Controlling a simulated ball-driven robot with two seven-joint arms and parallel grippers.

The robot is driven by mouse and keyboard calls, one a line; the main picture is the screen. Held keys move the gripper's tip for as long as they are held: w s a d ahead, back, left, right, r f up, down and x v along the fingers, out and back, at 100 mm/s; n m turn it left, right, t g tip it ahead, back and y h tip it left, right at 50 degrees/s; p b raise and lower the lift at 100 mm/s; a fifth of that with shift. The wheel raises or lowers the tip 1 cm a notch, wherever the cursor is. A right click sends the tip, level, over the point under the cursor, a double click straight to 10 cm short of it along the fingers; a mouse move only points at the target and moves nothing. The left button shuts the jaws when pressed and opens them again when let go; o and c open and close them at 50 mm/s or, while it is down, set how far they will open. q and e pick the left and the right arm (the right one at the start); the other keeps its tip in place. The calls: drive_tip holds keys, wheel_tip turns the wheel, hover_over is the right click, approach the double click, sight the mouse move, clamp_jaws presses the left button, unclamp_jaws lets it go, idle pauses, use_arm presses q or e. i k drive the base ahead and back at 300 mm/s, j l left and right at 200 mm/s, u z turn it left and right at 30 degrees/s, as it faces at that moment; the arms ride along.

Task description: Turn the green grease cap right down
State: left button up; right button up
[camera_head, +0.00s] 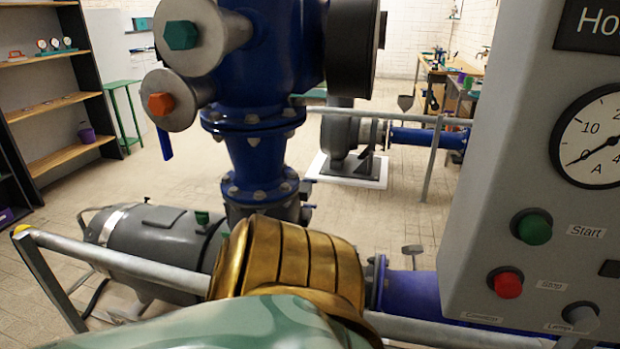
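A small green cap (202,217) stands on top of the grey motor-like housing (160,250) at lower left of centre in the head view, and is likely the grease cap. How far down it sits cannot be told at this size. A larger green hexagonal piece (181,35) sits on a grey round flange of the blue pipework (262,75) above. Neither gripper is in view. A gold and green arm link of mine fills the bottom middle and hides what lies behind it.
A grey rail (120,262) runs across in front of the housing. An orange hexagonal piece (160,104) sits on the lower flange. A grey control box (545,190) with gauge (597,140) and buttons stands close at right. Shelves (58,105) stand back left; floor between is clear.

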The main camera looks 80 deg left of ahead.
sight(203, 218)
drive_tip(key=u, duration=3.5)
drive_tip(key=i+j, duration=0.15)
drive_tip(key=j, duration=0.2)
